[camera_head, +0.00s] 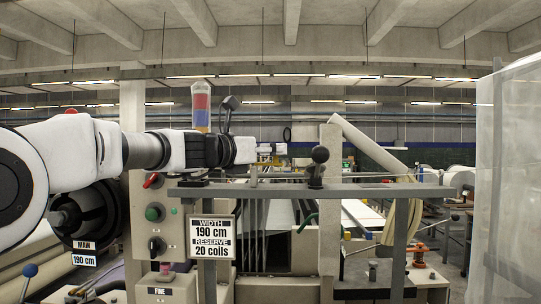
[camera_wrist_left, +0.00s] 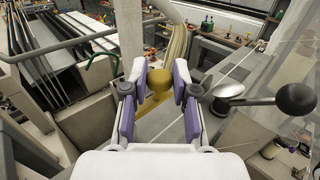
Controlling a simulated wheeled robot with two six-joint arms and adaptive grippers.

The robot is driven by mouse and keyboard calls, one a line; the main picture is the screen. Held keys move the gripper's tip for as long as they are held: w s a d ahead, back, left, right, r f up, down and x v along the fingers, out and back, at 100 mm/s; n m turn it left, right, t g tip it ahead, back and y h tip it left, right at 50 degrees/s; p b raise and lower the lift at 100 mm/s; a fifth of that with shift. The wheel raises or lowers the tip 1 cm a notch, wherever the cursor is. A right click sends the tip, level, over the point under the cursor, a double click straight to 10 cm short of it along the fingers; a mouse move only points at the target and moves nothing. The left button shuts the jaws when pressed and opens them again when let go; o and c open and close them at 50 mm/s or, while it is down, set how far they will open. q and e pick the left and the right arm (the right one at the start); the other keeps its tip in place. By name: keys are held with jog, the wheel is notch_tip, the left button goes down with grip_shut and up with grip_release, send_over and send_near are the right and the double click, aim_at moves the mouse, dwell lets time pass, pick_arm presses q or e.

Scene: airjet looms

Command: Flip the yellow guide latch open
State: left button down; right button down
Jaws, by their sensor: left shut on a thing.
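The yellow guide latch shows in the left wrist view as a rounded, dull yellow knob (camera_wrist_left: 159,83) between my fingers. My left gripper (camera_wrist_left: 160,75) is shut on this knob, with a purple-padded finger on each side. In the head view my left arm reaches in from the left, and the left gripper (camera_head: 268,150) is above the grey rail, left of a black ball lever. The latch's lower part and hinge are hidden, and I cannot make out the latch clearly in the head view. My right gripper is in neither view.
The black ball lever (camera_head: 320,155) stands on the grey rail (camera_head: 370,192) close to the right of my gripper; its ball also shows in the wrist view (camera_wrist_left: 296,99). A width sign (camera_head: 213,237) hangs below the rail. A translucent panel (camera_head: 510,180) stands at right.

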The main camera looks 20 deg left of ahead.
pick_arm(q)
jog(key=shift+f, duration=0.25)
jog(key=c, duration=0.9)
grip_release()
jog(key=shift+c, duration=0.2)
jog(key=shift+w, duration=0.25)
notch_tip(320, 180, up, 10)
jog(key=shift+f, duration=0.1)
